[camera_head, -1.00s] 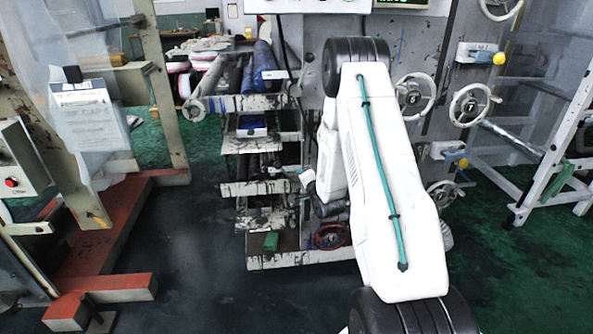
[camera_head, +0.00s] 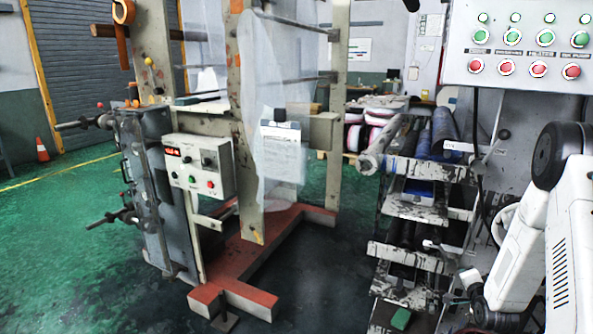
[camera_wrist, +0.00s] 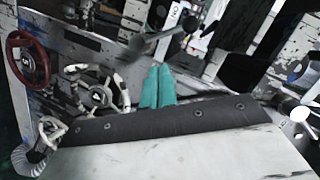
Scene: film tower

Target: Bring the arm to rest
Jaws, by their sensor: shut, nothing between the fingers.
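My white arm stands at the right edge of the head view, folded with a dark joint at its top. I cannot make out the fingers of my gripper there. In the wrist view, the two teal fingers of my gripper (camera_wrist: 158,72) lie side by side, shut and empty. Beyond them are a dark red handwheel (camera_wrist: 28,58) and a pale handwheel (camera_wrist: 97,92) on the machine. I cannot judge the gap between the fingers and the machine.
The control panel (camera_head: 530,48) with green and red buttons is at upper right. A shelf rack (camera_head: 412,254) with rolls stands left of my arm. A machine frame on a red base (camera_head: 237,263) and a control box (camera_head: 200,166) stand mid-left. Green floor (camera_head: 70,225) is open at left.

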